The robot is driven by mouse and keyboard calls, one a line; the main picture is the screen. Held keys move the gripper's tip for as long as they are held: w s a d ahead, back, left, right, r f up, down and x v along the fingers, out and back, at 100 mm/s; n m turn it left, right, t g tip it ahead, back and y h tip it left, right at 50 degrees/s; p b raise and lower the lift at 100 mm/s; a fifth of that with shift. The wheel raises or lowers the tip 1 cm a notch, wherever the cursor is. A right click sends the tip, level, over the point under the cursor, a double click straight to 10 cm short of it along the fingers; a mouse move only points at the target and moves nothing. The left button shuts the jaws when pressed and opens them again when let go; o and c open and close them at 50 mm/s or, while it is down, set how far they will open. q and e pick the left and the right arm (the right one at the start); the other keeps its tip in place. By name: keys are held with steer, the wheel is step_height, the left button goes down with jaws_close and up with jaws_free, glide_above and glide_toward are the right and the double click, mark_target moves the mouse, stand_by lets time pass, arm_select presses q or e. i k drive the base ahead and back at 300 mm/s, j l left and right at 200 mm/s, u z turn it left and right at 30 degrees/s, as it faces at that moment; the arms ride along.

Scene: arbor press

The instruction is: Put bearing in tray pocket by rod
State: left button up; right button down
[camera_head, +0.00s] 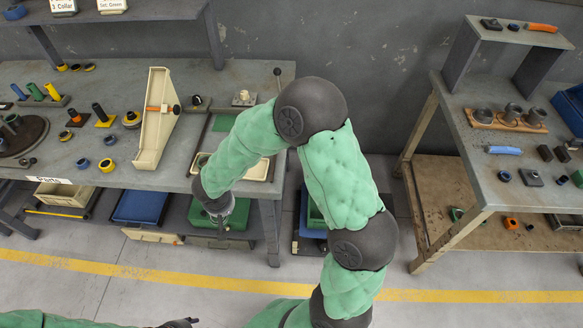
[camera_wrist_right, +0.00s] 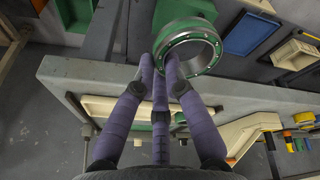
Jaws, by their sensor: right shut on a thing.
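A metal ring (camera_wrist_right: 212,35), silver with a greenish tint and small marks around its face, is at the fingertips in the right wrist view; I take it for the bearing. My right gripper (camera_wrist_right: 162,66) is shut on its near rim. The ring hangs at the table's front edge, apart from the tray. In the head view my right gripper (camera_head: 219,214) is low at that edge, and the ring cannot be made out. The cream tray (camera_head: 260,173) lies at the table's right front, partly behind my arm. My left gripper (camera_head: 180,323) is at the bottom edge, its jaws unclear.
A cream angled stand (camera_head: 151,145) with an orange-handled rod (camera_head: 157,108) stands left of the tray. Several rings and pegs lie further left. A green bin (camera_head: 232,222) and a blue bin (camera_head: 140,207) sit on the lower shelf.

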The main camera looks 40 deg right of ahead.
mark_target(254, 169)
steer(key=i+j+z, duration=0.1)
steer(key=j+z, duration=1.05)
steer(key=i+l, duration=0.05)
steer(key=l, duration=0.05)
